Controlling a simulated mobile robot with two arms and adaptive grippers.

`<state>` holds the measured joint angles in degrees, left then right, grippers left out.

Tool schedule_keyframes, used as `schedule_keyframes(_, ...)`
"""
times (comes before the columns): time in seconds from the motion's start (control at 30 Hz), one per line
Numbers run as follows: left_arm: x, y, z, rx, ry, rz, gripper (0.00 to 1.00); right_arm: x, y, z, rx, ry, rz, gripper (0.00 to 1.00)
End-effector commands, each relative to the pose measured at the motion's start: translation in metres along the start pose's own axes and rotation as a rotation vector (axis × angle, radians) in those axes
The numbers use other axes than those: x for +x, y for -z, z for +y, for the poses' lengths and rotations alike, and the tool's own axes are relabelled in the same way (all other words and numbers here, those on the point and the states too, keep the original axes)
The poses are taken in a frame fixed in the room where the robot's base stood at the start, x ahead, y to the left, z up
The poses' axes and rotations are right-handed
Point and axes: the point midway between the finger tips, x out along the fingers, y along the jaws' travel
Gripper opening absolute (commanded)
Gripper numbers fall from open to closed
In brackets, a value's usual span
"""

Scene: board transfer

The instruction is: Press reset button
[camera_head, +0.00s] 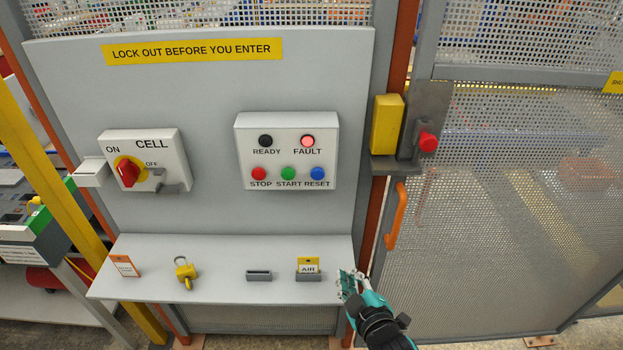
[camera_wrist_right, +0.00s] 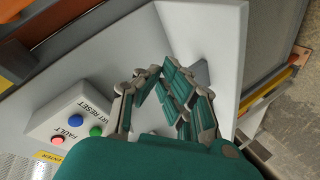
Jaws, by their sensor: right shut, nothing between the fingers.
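The blue RESET button (camera_head: 317,173) is at the lower right of the white control box (camera_head: 243,150) on the grey panel. To its left are the green START button (camera_head: 288,173) and the red STOP button (camera_head: 259,174). Above, the FAULT lamp (camera_head: 307,141) glows light red and the READY lamp (camera_head: 265,141) is dark. My right gripper (camera_head: 347,280) is shut and empty at the right end of the shelf, below and right of the box, apart from the buttons. In the right wrist view the blue button (camera_wrist_right: 76,119) lies left of my fingers (camera_wrist_right: 150,72). My left gripper is not in view.
The shelf (camera_head: 220,288) holds an orange-edged tag (camera_head: 125,266), a yellow padlock (camera_head: 186,270), an empty dark holder (camera_head: 259,275) and an AIR tag (camera_head: 308,265) in another holder. A red rotary switch (camera_head: 128,172) is at left. An orange handle (camera_head: 397,216) juts out from the mesh gate.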

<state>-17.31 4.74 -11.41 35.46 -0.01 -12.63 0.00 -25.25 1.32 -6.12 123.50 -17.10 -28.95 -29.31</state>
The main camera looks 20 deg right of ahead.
Motion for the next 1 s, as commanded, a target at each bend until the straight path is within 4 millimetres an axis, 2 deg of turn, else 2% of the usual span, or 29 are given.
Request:
schedule_keyframes(0.1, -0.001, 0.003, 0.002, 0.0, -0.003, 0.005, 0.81, 0.004, 0.04, 0.027, -0.168, -0.15, 0.162, 0.0)
schedule_keyframes(0.23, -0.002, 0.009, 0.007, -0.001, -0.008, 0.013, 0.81, -0.004, 0.086, 0.051, -0.369, -0.332, 0.333, 0.0)
schedule_keyframes(0.4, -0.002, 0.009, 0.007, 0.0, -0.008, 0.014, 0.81, -0.027, 0.137, 0.066, -0.593, -0.551, 0.509, 0.0)
schedule_keyframes(0.5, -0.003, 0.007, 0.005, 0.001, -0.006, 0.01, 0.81, -0.04, 0.156, 0.068, -0.685, -0.649, 0.58, 0.0)
schedule_keyframes(0.7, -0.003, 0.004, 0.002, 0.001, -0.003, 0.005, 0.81, -0.054, 0.174, 0.068, -0.772, -0.748, 0.647, 0.0)
schedule_keyframes(1.0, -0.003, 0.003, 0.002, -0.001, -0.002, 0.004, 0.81, -0.055, 0.175, 0.068, -0.78, -0.757, 0.653, 0.0)
